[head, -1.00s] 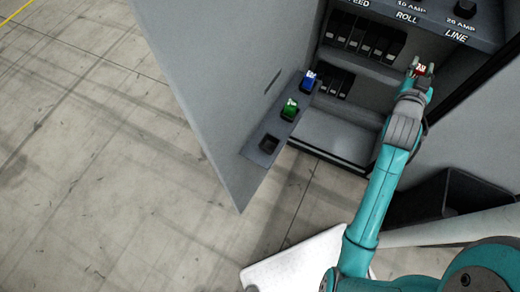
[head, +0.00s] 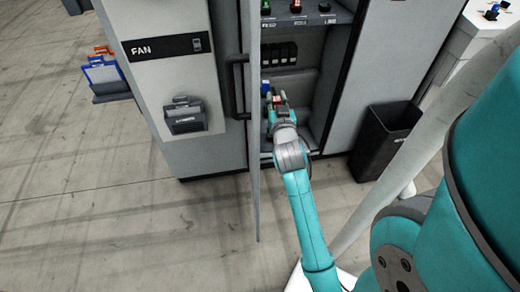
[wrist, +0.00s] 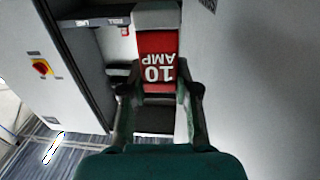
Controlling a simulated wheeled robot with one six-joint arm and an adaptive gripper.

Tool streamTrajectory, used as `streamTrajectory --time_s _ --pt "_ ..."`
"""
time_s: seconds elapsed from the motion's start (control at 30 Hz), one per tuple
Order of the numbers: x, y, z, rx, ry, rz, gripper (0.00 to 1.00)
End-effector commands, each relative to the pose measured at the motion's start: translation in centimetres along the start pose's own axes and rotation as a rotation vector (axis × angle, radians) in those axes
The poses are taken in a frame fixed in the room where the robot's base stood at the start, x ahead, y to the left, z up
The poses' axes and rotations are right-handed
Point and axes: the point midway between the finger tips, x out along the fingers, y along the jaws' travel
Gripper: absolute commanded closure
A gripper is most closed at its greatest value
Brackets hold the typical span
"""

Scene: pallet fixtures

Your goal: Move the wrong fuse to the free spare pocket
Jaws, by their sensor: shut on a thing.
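My gripper (head: 277,98) is inside the open cabinet, close to the inner side of its door. It is shut on a red fuse (wrist: 155,45) with a white top, lettered "10 AMP", which reads upside down in the wrist view. The fuse is held in the air between the two fingers (wrist: 157,88). A blue fuse (head: 265,87) shows just left of my gripper, beside the door edge. The door hides the rest of its inner side, so the spare pockets cannot be seen in the head view now.
The open cabinet door (head: 255,180) stands nearly edge-on at the left of my arm. A row of black fuses (head: 280,54) sits in the cabinet behind my gripper. A dark bin (head: 384,140) stands at the right. A "FAN" cabinet (head: 165,60) is at the left.

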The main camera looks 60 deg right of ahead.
Motion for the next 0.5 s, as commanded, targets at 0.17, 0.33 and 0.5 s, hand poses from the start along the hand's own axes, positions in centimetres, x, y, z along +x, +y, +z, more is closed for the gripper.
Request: streamTrajectory --time_s 0.17,0.33,0.5 --pt "-0.1 0.0 2.7 -0.002 -0.006 0.0 1.0" --pt "-0.1 0.0 5.3 -0.002 -0.004 -0.001 1.0" --pt "0.0 0.0 6.5 -0.002 -0.002 0.001 1.0"
